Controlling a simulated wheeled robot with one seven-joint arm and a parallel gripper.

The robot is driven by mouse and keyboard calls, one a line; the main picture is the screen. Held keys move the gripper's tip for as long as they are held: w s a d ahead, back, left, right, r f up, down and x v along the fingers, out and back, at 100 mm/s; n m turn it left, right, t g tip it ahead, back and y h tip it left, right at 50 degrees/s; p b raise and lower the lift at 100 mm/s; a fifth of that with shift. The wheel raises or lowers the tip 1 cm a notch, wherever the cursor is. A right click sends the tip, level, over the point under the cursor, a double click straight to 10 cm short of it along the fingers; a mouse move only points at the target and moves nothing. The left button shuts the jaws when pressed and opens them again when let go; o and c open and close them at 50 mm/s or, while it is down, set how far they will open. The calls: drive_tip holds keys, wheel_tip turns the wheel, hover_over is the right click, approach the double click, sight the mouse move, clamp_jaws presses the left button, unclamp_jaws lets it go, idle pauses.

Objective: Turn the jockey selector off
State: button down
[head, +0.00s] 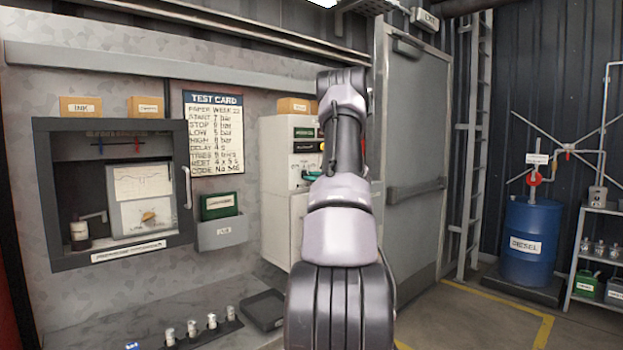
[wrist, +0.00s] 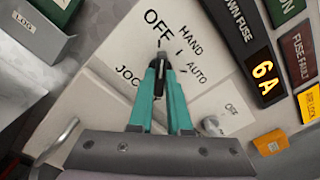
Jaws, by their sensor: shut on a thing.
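The jockey selector is a small black knob (wrist: 160,62) on a pale panel, with OFF, HAND and AUTO printed around it and a partly covered JOC... label below left. My gripper (wrist: 162,72) has teal fingers shut on the knob. The knob's visible tip lies near the mark by OFF; its exact pointing is partly hidden by the fingers. In the head view the white cabinet (head: 280,220) carries this panel. My gripper (head: 312,176) shows there only as a bit of teal beside my arm, which hides most of the cabinet front.
An amber 6A display (wrist: 265,78) and a red fuse-fault tile (wrist: 299,57) are right of the knob. A second OFF-marked control (wrist: 212,125) sits lower right. A grey door (head: 417,150) stands right.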

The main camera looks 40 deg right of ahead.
drive_tip(key=shift+n, duration=0.6)
drive_tip(key=shift+f, duration=0.1)
drive_tip(key=c, duration=0.9)
unclamp_jaws()
drive_tip(key=shift+o, duration=0.2)
drive_tip(key=shift+s, duration=0.15)
drive_tip(key=s, duration=1)
drive_tip(key=shift+s+d, duration=0.3)
drive_tip(key=shift+d, duration=0.15)
